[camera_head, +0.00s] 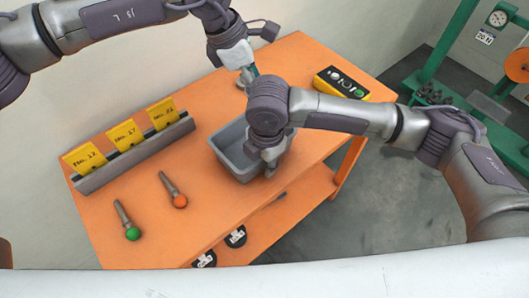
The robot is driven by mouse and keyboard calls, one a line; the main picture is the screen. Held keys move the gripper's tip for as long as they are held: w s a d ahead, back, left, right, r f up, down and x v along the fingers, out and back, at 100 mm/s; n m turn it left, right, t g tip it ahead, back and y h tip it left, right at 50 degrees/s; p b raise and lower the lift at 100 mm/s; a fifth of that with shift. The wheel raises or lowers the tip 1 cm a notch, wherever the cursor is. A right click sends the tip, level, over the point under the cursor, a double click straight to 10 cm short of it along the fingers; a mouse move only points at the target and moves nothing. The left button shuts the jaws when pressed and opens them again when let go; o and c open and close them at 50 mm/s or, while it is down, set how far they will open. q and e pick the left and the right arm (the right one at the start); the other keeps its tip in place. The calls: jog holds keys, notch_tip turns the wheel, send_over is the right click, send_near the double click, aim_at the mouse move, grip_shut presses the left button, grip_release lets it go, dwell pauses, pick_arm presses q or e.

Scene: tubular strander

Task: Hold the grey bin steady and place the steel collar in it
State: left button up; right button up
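The grey bin (229,157) stands upright on the orange table, near its front edge. My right gripper (270,169) points down at the bin's right side, at the rim. My own wrist covers that side, so I cannot tell whether the fingers are shut on the wall. My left gripper (245,80) points down above the table behind the bin, apart from it. Its fingertips are small and partly behind my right wrist, so their state and anything held do not show clearly. I cannot make out the steel collar.
On the orange table (215,205), a grey rack (140,158) with yellow number cards stands at the back left. Two handles, one with an orange ball (180,201) and one with a green ball (132,233), lie left of the bin. A yellow-black control box (341,84) is at back right.

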jog(key=shift+f, duration=0.15)
grip_shut()
